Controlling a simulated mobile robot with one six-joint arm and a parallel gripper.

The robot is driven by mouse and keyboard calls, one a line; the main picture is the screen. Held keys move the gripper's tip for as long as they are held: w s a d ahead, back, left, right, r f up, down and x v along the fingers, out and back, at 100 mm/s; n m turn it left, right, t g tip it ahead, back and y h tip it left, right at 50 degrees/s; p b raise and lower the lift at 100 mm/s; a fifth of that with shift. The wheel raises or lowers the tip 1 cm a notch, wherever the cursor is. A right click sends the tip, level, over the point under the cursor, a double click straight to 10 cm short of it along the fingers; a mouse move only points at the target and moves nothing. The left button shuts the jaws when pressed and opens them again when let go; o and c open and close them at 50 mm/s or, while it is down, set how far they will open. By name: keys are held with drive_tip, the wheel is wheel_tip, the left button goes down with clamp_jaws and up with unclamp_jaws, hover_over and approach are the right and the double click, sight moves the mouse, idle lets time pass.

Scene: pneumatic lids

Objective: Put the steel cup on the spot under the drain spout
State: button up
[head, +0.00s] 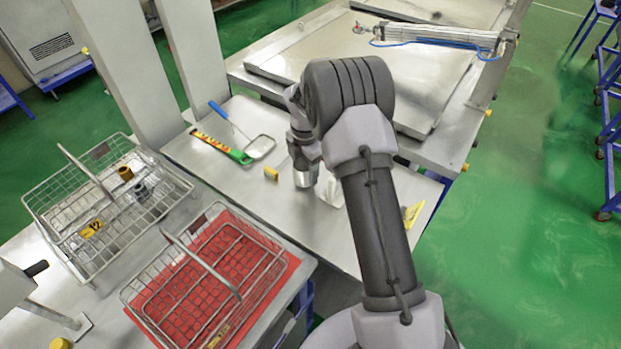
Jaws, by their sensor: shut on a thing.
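My gripper (304,163) is at the end of my arm, over the steel table in the middle. It is shut on the small steel cup (305,179), which is upright below it. The upper part of the cup is hidden by the gripper, and I cannot tell whether its base touches the table. I cannot make out the drain spout or the spot under it for certain.
A red-lined wire basket (205,275) stands front left, with another wire basket (110,205) behind it holding small fittings. A yellow block (271,174), a green-handled tool (222,148) and a blue-handled scoop (258,147) lie on the steel table (270,215). A large lid (400,80) is behind.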

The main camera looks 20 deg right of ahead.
drive_tip(key=shift+s+d+f+b, duration=0.25)
drive_tip(key=shift+s+d+f, duration=0.1)
drive_tip(key=shift+s, duration=0.25)
drive_tip(key=shift+s+d+f+b, duration=0.2)
drive_tip(key=shift+s+d, duration=0.1)
drive_tip(key=shift+s, duration=0.25)
drive_tip(key=shift+w, duration=0.3)
drive_tip(key=shift+s+f, duration=0.1)
drive_tip(key=o, duration=1.4)
